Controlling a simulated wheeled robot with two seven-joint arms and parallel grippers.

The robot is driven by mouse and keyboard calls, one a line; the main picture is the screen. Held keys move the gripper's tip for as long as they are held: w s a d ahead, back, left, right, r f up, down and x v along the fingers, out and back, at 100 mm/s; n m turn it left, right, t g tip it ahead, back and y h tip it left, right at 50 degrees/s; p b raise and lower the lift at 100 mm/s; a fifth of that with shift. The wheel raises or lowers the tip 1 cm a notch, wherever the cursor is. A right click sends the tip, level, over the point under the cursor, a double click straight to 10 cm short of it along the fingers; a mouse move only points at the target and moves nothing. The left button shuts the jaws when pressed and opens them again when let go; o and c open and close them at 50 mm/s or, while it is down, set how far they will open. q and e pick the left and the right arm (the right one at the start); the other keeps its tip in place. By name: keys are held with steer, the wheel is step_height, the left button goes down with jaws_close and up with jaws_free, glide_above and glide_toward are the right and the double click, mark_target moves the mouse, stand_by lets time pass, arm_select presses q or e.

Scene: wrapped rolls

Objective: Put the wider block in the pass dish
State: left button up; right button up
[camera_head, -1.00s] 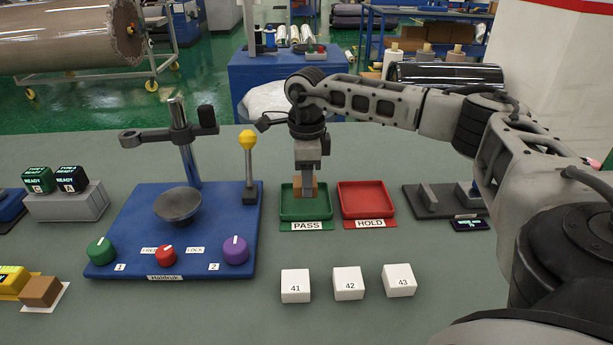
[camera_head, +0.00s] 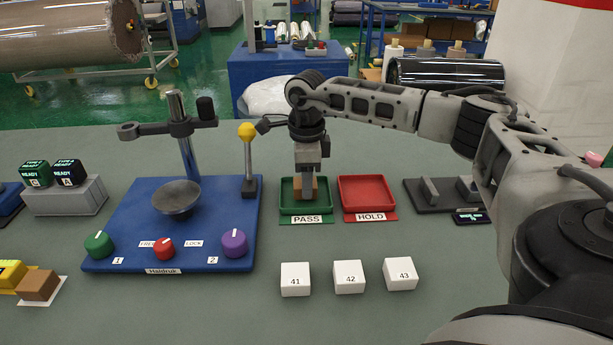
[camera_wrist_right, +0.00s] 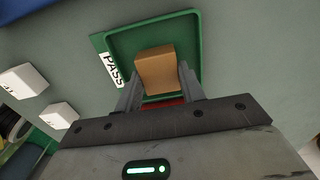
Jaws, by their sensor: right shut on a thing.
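My right gripper (camera_head: 307,190) points straight down over the green pass dish (camera_head: 284,206). It is shut on a brown block (camera_wrist_right: 156,72), which shows between the two fingers in the right wrist view. The block is over the inside of the dish, low down; I cannot tell whether it touches the dish floor. In the head view the finger hides the block's middle. Another brown block (camera_head: 38,285) lies on a white pad at the far left, beside a yellow piece. My left gripper is not in view.
The red hold dish (camera_head: 367,194) stands just right of the pass dish. White blocks 41 (camera_head: 295,280), 42 (camera_head: 349,278) and 43 (camera_head: 400,274) sit in front. A blue fixture (camera_head: 128,226) with knobs and a yellow-topped lever (camera_head: 248,160) stands to the left.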

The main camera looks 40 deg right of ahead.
steer(key=shift+f, duration=0.35)
steer(key=o, duration=1.1)
steer(key=shift+c, duration=0.2)
step_height(320, 180, up, 16)
